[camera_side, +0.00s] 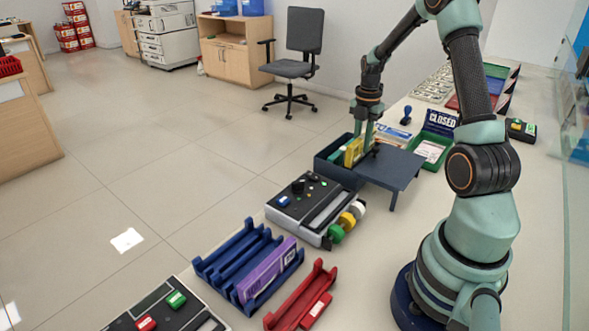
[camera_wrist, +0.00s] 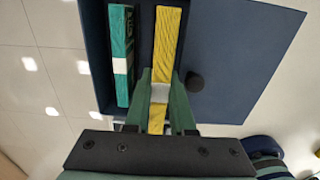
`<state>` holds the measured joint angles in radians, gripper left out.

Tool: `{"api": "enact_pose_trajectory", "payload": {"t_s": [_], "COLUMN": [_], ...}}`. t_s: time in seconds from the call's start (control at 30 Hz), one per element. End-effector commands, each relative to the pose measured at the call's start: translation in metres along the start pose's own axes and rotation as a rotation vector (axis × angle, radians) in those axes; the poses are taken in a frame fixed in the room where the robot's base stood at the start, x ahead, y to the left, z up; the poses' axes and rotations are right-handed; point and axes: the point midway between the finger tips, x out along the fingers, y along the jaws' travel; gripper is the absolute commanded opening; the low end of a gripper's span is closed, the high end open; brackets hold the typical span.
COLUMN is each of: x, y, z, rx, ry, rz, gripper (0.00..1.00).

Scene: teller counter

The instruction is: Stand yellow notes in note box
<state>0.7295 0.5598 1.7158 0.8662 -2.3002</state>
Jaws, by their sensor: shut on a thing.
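My gripper (camera_side: 365,144) is shut on the yellow notes (camera_side: 353,152), a banded bundle held on edge. In the wrist view the fingers (camera_wrist: 160,100) close on its pale band, and the yellow notes (camera_wrist: 166,45) lie over or within the dark blue note box (camera_wrist: 98,50). The note box (camera_side: 333,172) also shows in the side view. Green notes (camera_wrist: 121,55) stand in it, left of the yellow bundle and apart from it. Whether the yellow bundle touches the box floor is hidden.
A dark flat panel (camera_side: 393,169) with a round knob (camera_wrist: 195,82) adjoins the box on the right. A black and grey device (camera_side: 303,205), a blue rack (camera_side: 226,261) with a purple bundle (camera_side: 268,270) and a red rack (camera_side: 291,306) stand nearer. A green tray (camera_side: 432,150) is behind.

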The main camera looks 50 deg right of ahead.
Motion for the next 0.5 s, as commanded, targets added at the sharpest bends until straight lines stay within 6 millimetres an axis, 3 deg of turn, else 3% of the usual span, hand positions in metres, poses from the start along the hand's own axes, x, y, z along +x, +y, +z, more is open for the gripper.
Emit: {"api": "enact_pose_trajectory", "payload": {"t_s": [0.5], "x": [0.017], "y": [0.000], "z": [0.000], "rx": [0.000], "ry": [0.001], "rz": [-0.001], "gripper": [0.00]}}
